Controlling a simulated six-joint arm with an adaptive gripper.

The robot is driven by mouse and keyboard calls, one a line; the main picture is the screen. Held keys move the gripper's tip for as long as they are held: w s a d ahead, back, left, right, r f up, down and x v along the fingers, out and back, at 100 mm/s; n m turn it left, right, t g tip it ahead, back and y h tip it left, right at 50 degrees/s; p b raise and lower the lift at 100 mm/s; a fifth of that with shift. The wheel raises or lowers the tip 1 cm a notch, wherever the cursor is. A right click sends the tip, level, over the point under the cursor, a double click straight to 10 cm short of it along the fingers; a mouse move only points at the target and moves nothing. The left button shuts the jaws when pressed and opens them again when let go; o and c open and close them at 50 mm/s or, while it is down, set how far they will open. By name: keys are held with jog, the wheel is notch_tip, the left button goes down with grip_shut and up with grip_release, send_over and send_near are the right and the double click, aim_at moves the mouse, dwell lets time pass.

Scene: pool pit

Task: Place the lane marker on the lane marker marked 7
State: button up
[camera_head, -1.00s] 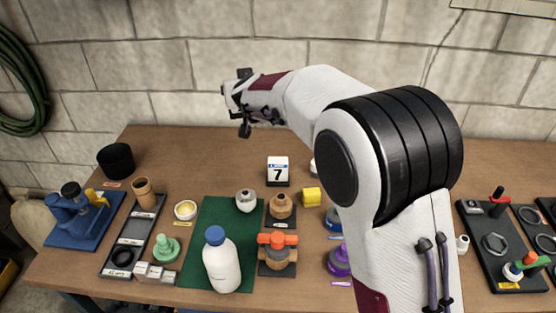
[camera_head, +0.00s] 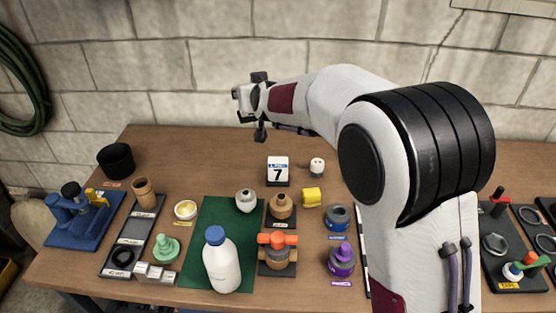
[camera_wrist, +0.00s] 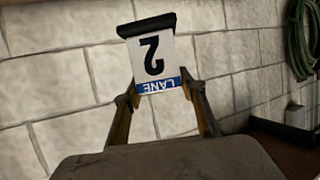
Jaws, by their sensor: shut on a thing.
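The lane marker marked 7 (camera_head: 278,171) stands upright on the table, a white block with a blue band and a dark base. My gripper (camera_wrist: 160,92) is shut on another lane marker (camera_wrist: 154,60), white with a black 2, a blue LANE band and a black base. In the wrist view its lettering is upside down and the base is at the top. In the head view my gripper (camera_head: 242,105) is raised above the back of the table, left of and above the marker marked 7. The held marker cannot be made out clearly there.
Close to the marker marked 7 are a small white-topped item (camera_head: 317,167), a yellow piece (camera_head: 312,197) and a brown knob (camera_head: 281,206). A white bottle (camera_head: 221,262) stands on the green mat (camera_head: 199,227). The table's back left is mostly clear; the block wall (camera_head: 190,90) is behind.

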jog(key=s+d+f, duration=0.2)
jog(key=d, duration=0.5)
jog(key=shift+s+d+f+y, duration=0.25)
jog(key=shift+s+y, duration=0.05)
jog(key=shift+s, duration=0.05)
dwell(0.5)
notch_tip(320, 180, down, 6)
jog(key=shift+f, duration=0.15)
dwell(0.3)
jog(key=shift+f, duration=1.85)
jog(key=shift+f, duration=0.15)
jog(key=o, duration=1.2)
